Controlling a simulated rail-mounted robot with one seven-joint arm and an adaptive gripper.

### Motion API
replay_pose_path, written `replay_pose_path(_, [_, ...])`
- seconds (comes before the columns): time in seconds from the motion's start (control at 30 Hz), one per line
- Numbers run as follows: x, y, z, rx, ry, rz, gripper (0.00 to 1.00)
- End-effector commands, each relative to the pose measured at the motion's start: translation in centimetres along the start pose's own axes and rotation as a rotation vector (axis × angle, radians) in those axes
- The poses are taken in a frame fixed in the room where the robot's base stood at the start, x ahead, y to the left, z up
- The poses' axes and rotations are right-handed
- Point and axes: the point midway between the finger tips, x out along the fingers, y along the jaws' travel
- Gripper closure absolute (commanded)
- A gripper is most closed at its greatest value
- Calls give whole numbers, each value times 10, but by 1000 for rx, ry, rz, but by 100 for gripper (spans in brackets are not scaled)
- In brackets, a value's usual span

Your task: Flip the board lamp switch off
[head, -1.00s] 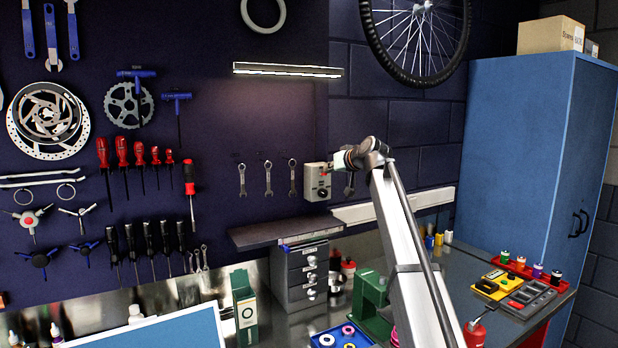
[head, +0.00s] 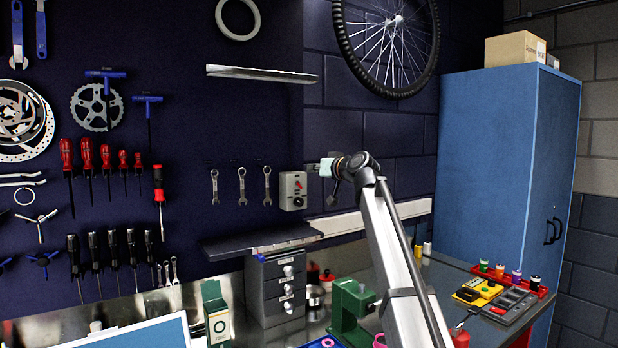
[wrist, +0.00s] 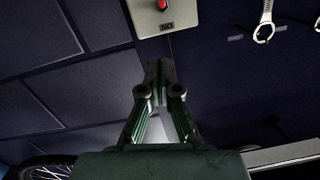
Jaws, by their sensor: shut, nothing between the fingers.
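The switch box (head: 292,192) is a pale box on the dark pegboard, right of three hanging spanners. Its red lever (head: 298,185) is on the front. The board lamp (head: 262,74), a long bar above, looks unlit. My gripper (head: 326,168) is shut and empty, up and to the right of the box and apart from it. In the wrist view, which is upside down, my shut fingertips (wrist: 158,64) point toward the box (wrist: 180,18). The red lever (wrist: 162,4) is cut by the top edge, and an "ON" label shows below it.
A dark shelf (head: 262,240) and grey drawer unit (head: 276,285) stand below the box. A bike wheel (head: 388,45) hangs above my arm. A blue cabinet (head: 500,160) stands at the right.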

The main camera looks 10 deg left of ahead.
Motion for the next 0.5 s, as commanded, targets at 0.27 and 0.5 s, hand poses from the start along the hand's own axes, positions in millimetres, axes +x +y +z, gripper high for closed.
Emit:
replay_pose_path(0.27, [-59, 3, 24, 1, -2, 1, 100])
replay_pose_path(0.5, [-84, 5, 29, 1, -2, 1, 100])
